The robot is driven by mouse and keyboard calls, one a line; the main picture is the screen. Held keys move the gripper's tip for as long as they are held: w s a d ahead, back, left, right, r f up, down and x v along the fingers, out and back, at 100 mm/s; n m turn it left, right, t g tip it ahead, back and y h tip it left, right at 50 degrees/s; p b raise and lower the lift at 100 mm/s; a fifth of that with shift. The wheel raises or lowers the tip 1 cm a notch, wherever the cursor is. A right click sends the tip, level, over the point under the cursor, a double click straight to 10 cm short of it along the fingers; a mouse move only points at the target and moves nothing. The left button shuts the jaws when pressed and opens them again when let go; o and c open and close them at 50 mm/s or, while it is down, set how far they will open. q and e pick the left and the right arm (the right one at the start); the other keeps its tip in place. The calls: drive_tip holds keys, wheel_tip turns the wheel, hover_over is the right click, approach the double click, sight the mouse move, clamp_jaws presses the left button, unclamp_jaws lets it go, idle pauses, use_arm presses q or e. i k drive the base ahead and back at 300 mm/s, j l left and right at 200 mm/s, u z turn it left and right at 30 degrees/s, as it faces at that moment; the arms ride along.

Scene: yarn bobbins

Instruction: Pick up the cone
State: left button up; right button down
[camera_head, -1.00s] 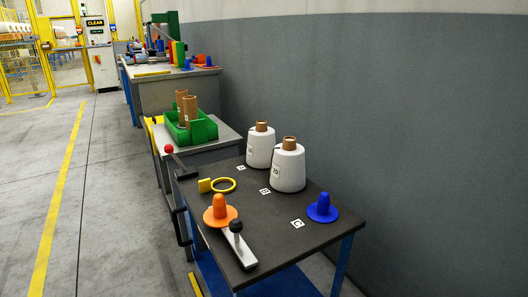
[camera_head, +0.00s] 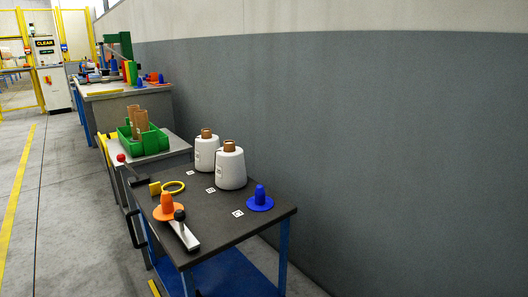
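A dark-topped cart (camera_head: 215,222) with blue legs stands in the middle of the head view. An orange cone-shaped piece with a wide round base (camera_head: 166,203) sits upright near its front left edge. A similar blue cone-shaped piece (camera_head: 260,200) sits upright near the right edge. Two white yarn cones on brown tubes stand upright at the back, a nearer one (camera_head: 231,170) and a farther one (camera_head: 205,153). The nearer one partly covers the farther one. Neither of my grippers is in view.
A silver bar with a black knob (camera_head: 184,234) lies beside the orange piece. A green bin (camera_head: 143,140) with brown tubes stands on a table behind. A grey wall (camera_head: 400,150) runs along the right; open floor (camera_head: 60,220) lies left.

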sight(206, 144)
drive_tip(key=z, duration=1.85)
drive_tip(key=k+j+z, duration=0.25)
drive_tip(key=j, duration=0.2)
drive_tip(key=k+j+z, duration=0.25)
drive_tip(key=j, duration=0.15)
drive_tip(key=k+j, duration=0.25)
drive_tip(key=j, duration=0.15)
drive_tip(key=k+j, duration=0.25)
drive_tip(key=j, duration=0.15)
drive_tip(key=k+j, duration=0.25)
drive_tip(key=j, duration=0.2)
drive_tip(key=k+j, duration=0.2)
drive_tip(key=j, duration=0.2)
drive_tip(key=k+j, duration=0.25)
drive_tip(key=j, duration=0.15)
drive_tip(key=k+j, duration=0.25)
drive_tip(key=j, duration=0.15)
drive_tip(key=k+j, duration=0.25)
drive_tip(key=j, duration=0.2)
